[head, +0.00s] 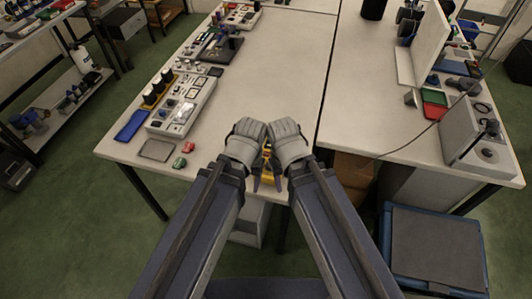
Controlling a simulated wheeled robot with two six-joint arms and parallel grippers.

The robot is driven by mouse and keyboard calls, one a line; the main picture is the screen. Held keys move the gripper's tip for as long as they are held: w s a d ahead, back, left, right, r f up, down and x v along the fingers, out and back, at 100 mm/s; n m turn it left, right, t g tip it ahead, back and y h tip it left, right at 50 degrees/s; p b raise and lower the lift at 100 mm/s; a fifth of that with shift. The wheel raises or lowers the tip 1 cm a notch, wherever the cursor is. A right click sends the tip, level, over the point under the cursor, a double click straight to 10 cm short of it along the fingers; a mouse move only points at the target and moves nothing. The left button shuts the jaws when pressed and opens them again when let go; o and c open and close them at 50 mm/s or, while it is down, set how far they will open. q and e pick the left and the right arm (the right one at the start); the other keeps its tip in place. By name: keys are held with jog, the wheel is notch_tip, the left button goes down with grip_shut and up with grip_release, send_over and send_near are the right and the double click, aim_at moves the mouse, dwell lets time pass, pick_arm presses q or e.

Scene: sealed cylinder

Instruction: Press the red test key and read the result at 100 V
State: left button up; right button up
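My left gripper (246,134) and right gripper (287,134) are close together over the front edge of the workbench (270,80). Their fingers are too small and overlapped to tell whether they are open or shut. A small yellow part (266,166) shows between them; I cannot tell what it is. A long light-grey instrument (184,106) with a display and controls lies on the bench, left of my grippers. A small red piece (179,162) and a green piece (188,148) lie in front of it. I cannot make out a red test key or any reading.
A blue block (131,125) and a grey flat pad (157,150) lie near the bench's left corner. Dark cylinders (160,85) stand behind. A grey box (476,140) and red and green trays (433,103) stand on the right bench. The bench middle is clear.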

jog(key=shift+a, duration=0.25)
jog(key=shift+d, duration=0.2)
jog(key=shift+c, duration=0.5)
jog(key=shift+w+a+f+n+y, duration=0.15)
jog(key=shift+w+n+y, duration=0.15)
jog(key=shift+w, duration=0.15)
jog(key=shift+c, duration=1.4)
jog(key=w+n+y, duration=0.1)
jog(key=w+n+y+b, duration=0.1)
jog(key=w, duration=0.1)
jog(key=w+n+y, duration=0.1)
jog(key=shift+w+a+f, duration=0.25)
jog(key=shift+a+f, duration=0.05)
grip_shut()
jog(key=w+d+r+n+t+y+b, duration=0.2)
jog(key=w+n+y, duration=0.4)
jog(key=w, duration=0.5)
notch_tip(320, 180, up, 2)
jog(key=shift+d+r+n+t, duration=0.15)
jog(key=shift+d+n+t, duration=0.15)
jog(key=shift+d+n, duration=0.5)
jog(key=shift+w+a, duration=0.1)
